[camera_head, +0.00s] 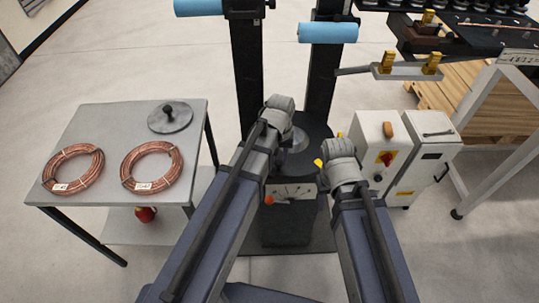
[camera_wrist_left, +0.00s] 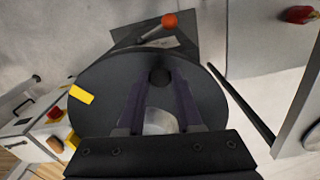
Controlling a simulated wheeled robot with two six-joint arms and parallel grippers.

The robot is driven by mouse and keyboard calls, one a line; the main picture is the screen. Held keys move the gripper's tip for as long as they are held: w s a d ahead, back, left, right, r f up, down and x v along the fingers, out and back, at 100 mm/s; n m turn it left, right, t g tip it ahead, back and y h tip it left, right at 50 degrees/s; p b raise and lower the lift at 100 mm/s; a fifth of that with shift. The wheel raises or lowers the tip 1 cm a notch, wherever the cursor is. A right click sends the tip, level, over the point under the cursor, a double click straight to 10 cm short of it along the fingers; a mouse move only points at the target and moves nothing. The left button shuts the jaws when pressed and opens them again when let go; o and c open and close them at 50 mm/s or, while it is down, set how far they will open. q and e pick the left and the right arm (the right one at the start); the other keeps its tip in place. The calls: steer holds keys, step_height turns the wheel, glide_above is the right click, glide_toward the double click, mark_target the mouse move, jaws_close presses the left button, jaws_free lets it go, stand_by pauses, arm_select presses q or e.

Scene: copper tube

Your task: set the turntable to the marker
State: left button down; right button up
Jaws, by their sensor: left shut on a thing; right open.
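The turntable is a dark round disc (camera_head: 318,128) on a stand between two black posts, partly hidden by my arms. In the left wrist view, the disc (camera_wrist_left: 95,88) carries a yellow strip (camera_wrist_left: 82,95) near its edge, on the white cabinet's side. A black knob (camera_wrist_left: 158,76) stands on the disc. My left gripper (camera_wrist_left: 158,92) is shut on this knob, one finger on each side. In the head view my left wrist covers its jaws. My right gripper (camera_head: 341,150) is open beside the turntable's right edge; its fingers are mostly hidden.
A grey table (camera_head: 100,120) at left holds two copper coils (camera_head: 152,167) and a round plate with a knob (camera_head: 170,116). A white cabinet (camera_head: 420,150) with a red switch stands right. An orange-tipped lever (camera_wrist_left: 170,20) is beside the disc. Blue rollers (camera_head: 328,33) hang above.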

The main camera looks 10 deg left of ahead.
mark_target(316, 166)
arm_select(q)
steer(key=d+n, duration=0.2)
steer(key=d, duration=0.1)
steer(key=w+d+n, duration=0.1)
steer(key=d+n, duration=0.2)
steer(key=w+d+n, duration=0.1)
steer(key=d+n, duration=0.2)
steer(key=shift+w+d, duration=0.15)
steer(key=shift+d, duration=0.2)
steer(key=shift+w+d+n, duration=1)
steer(key=shift+d+n, duration=0.25)
steer(key=shift+n, duration=0.05)
steer(key=c, duration=0.6)
jaws_free()
steer(key=shift+r, duration=0.15)
step_height(316, 166, up, 8)
steer(key=p, duration=0.7)
steer(key=shift+f+p, duration=0.25)
steer(key=shift+p, duration=0.15)
